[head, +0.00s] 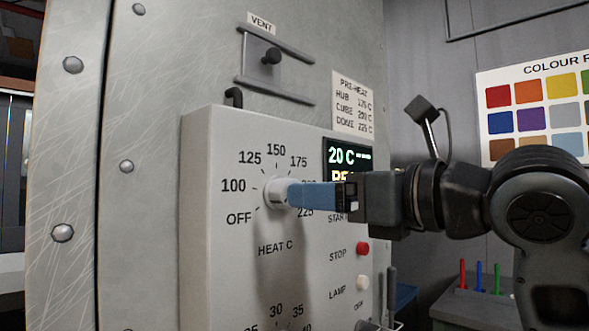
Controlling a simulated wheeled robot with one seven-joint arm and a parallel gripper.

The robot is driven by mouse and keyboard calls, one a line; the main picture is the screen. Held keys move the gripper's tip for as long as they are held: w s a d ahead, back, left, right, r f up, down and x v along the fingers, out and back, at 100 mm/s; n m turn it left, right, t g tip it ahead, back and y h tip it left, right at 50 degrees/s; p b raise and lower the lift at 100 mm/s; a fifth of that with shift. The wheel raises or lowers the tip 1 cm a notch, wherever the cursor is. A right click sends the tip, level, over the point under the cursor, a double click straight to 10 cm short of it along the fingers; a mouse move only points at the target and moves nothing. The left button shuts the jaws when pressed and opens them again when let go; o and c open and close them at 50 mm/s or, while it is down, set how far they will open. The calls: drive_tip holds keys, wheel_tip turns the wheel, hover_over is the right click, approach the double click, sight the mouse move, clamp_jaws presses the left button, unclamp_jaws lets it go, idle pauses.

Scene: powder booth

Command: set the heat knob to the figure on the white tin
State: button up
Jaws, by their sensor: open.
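The white heat knob (273,191) sits on the pale control panel, inside a printed dial that reads OFF, 100, 125, 150, 175 and 225, with HEAT C below. The 200 mark is mostly hidden behind my gripper. I cannot tell where the knob points. My gripper (291,195) reaches in from the right, its blue fingers at the knob's right side and overlapping it in the picture. It is open; whether a finger touches the knob is unclear. No white tin is in view.
A display (346,157) reads 20 C, its lower line partly covered. A pre-heat card (353,104) lists temperatures beside small names. A red STOP button (362,248), a LAMP button (362,282) and a second dial's numbers sit lower. A VENT slider (271,57) is above.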

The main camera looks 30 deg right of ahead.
sight(285, 194)
drive_tip(key=shift+p+x, duration=0.9)
drive_tip(key=shift+x, duration=1.9)
drive_tip(key=shift+s, duration=0.1)
drive_tip(key=c, duration=1.1)
